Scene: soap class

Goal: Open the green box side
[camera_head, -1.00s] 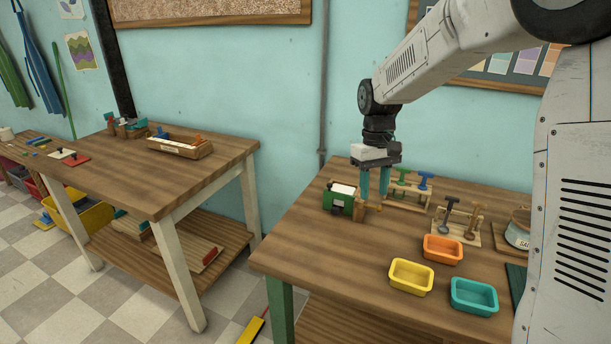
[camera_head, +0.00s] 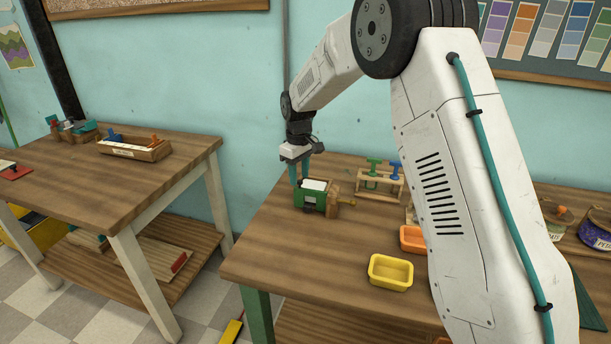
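The green box (camera_head: 309,200) is a small green mould with a pale white top, standing near the back left of the right-hand workbench (camera_head: 300,240). A wooden block with a handle (camera_head: 334,199) is at its right side. My gripper (camera_head: 299,180) points down at the back left of the box, close to it. Its two teal fingers show a gap between them. The fingertips lie at or behind the box's upper edge, so I cannot tell whether they touch it. I see nothing held between the fingers.
A wooden rack with green and blue stamps (camera_head: 380,180) stands right of the box. A yellow tray (camera_head: 391,272) and a partly hidden orange tray (camera_head: 412,238) lie nearer the front. My arm covers the bench's middle right.

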